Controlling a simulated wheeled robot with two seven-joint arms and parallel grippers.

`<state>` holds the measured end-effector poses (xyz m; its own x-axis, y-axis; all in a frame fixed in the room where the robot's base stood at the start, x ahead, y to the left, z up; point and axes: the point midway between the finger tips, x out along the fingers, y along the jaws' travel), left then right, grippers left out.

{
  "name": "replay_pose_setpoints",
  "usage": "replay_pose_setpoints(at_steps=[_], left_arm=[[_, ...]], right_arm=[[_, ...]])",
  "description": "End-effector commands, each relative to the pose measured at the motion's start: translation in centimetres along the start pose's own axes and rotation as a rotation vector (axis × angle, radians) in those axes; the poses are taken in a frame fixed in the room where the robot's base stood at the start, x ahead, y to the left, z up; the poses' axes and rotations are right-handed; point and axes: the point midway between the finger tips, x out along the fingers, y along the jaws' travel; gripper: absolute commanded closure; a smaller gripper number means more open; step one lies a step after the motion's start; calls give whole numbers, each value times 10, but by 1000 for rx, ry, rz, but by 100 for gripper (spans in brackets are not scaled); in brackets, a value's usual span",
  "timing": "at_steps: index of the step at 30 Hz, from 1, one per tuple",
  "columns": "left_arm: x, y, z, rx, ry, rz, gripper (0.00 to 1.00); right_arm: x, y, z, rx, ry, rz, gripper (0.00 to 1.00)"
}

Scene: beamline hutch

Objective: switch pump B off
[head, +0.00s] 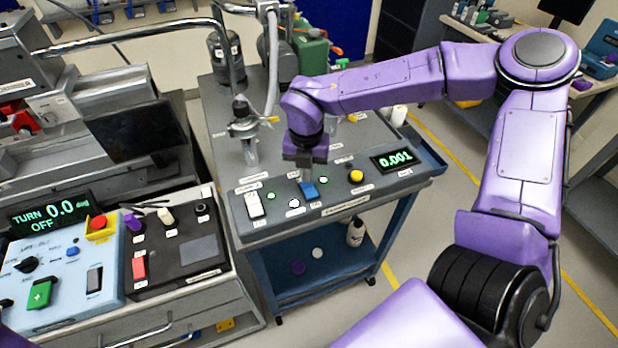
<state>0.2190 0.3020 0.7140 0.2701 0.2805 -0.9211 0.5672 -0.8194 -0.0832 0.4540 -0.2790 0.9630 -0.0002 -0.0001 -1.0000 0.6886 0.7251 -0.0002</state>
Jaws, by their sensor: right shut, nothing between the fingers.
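The cart's sloped control panel (350,200) holds a white rocker switch (254,205) on the left and a blue rocker switch (309,191) in the middle. A small green lamp (271,196) is lit beside the white switch, and another green lamp (323,181) is lit beside the blue one. The labels are too small to read, so I cannot tell which switch is pump B's. My right gripper (305,177) points down, shut and empty, right at the blue switch and partly covering its upper end. I cannot tell whether it touches. My left gripper is out of view.
A display (391,160) reads 0.001, with a yellow knob (356,176) and white button (294,204) nearby. A glass-and-metal fitting (244,130) with a hose stands behind the panel. Left are a light-blue control box (65,260) with a red button (99,222) and a black box (175,250).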

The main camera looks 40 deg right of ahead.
Motion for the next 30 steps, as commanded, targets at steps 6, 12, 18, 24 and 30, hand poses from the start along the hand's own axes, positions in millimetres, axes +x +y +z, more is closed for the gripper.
replay_pose_setpoints(at_steps=[6,12,18,24,30], left_arm=[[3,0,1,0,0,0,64],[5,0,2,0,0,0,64],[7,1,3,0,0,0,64],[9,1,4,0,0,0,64],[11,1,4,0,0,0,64]], right_arm=[[4,0,0,0,0,0,100],[7,0,0,0,0,0,100],[10,0,0,0,0,0,100],[13,0,0,0,0,0,100],[16,0,0,0,0,0,100]])
